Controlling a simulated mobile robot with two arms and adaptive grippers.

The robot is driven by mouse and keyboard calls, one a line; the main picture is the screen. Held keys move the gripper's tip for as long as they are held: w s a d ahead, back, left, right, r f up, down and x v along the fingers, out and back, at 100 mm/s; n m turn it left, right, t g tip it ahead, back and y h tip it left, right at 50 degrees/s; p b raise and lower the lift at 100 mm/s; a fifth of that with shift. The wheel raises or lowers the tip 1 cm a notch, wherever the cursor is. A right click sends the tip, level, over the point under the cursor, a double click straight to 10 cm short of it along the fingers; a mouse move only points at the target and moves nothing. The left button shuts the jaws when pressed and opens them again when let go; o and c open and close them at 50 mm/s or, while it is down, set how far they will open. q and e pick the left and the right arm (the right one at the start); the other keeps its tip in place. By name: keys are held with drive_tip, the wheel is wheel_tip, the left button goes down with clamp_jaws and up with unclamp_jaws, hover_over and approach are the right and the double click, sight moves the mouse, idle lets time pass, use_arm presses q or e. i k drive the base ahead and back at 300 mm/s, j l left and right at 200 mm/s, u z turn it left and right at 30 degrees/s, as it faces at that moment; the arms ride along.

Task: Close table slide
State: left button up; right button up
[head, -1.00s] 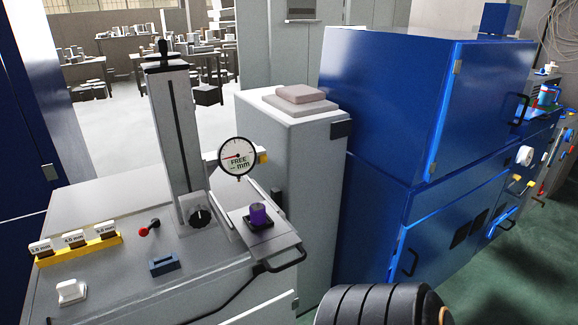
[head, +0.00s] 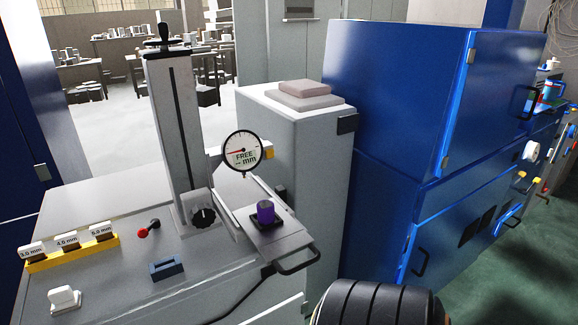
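The table slide (head: 285,243) is a flat grey plate on the right side of the grey measuring machine. It sticks out past the front edge of the cabinet top. A black bar handle (head: 298,262) is on its front end. A small purple cylinder (head: 265,212) stands on a dark square base on the slide. Neither of my grippers shows in the head view.
The machine's column (head: 173,135) stands left of the slide. A yellow rack (head: 72,249) holds labelled blocks at left, near a red-knobbed lever (head: 148,228) and a blue slotted block (head: 166,269). A grey cabinet (head: 300,160) and blue machine (head: 400,110) stand behind and right.

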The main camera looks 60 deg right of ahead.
sight(284, 237)
drive_tip(key=i+z, duration=0.1)
drive_tip(key=z, duration=0.3)
drive_tip(key=i+z, duration=0.1)
drive_tip(key=z, duration=0.3)
drive_tip(key=i+z, duration=0.1)
drive_tip(key=z, duration=0.3)
